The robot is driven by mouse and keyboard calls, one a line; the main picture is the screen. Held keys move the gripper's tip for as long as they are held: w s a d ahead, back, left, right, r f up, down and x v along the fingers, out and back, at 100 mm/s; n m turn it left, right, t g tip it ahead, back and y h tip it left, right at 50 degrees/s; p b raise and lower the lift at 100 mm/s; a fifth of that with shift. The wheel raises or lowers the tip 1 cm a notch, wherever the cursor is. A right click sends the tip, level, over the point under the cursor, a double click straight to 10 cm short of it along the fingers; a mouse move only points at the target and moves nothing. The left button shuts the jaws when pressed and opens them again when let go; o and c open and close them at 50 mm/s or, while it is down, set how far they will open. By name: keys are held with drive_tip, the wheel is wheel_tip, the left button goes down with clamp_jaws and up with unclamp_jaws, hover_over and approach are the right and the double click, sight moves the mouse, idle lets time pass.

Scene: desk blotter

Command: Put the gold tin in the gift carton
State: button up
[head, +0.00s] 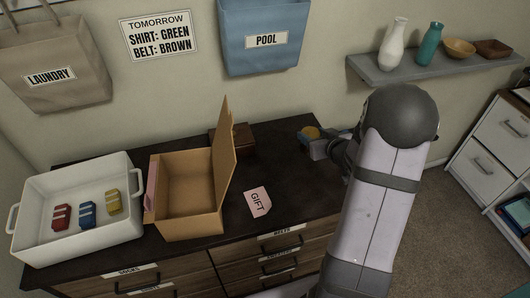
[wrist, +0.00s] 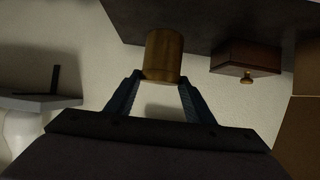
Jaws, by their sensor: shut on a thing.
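The gold tin (wrist: 163,55) is a short cylinder held between the fingertips of my gripper (wrist: 160,80) in the wrist view. In the head view the tin (head: 311,132) shows at the end of my gripper (head: 316,142), to the right of the gift carton and apart from it. My gripper is shut on the tin. The gift carton (head: 208,225) is an open brown cardboard box on the dark dresser top, with a tall flap standing up on its right side. Its visible floor looks empty. A pink card reading GIFT (head: 257,202) lies to its right.
A white tray (head: 120,236) with red, blue and yellow items stands left of the carton. A small dark wooden box (head: 243,138) is behind the flap; it also shows in the wrist view (wrist: 245,57). A wall shelf (head: 430,67) with vases is at right.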

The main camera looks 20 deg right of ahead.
drive_tip(key=w+a+r+n+y+p, duration=0.1)
drive_tip(key=a+r+p, duration=0.7)
drive_tip(key=a+r, duration=0.45)
drive_tip(key=a+r+p, duration=0.8)
drive_tip(key=a+r, duration=0.2)
drive_tip(key=r, duration=0.6)
drive_tip(key=s+a+f, duration=0.1)
drive_tip(key=a+f, duration=0.1)
drive_tip(key=a, duration=0.6)
drive_tip(key=s+a+f+b, duration=0.2)
drive_tip(key=a+f+b, duration=0.1)
drive_tip(key=f, duration=0.5)
drive_tip(key=s+a+f+b, duration=0.2)
drive_tip(key=f+b, duration=0.3)
drive_tip(key=f, duration=0.4)
drive_tip(key=s+a+f+m+h+b, duration=0.1)
drive_tip(key=s+a+f+b, duration=0.1)
drive_tip(key=a+f+b, duration=0.3)
drive_tip(key=shift+f, duration=1.85)
drive_tip(key=shift+f, duration=0.15)
wheel_tip(320, 180, down, 4)
drive_tip(key=shift+r, duration=0.1)
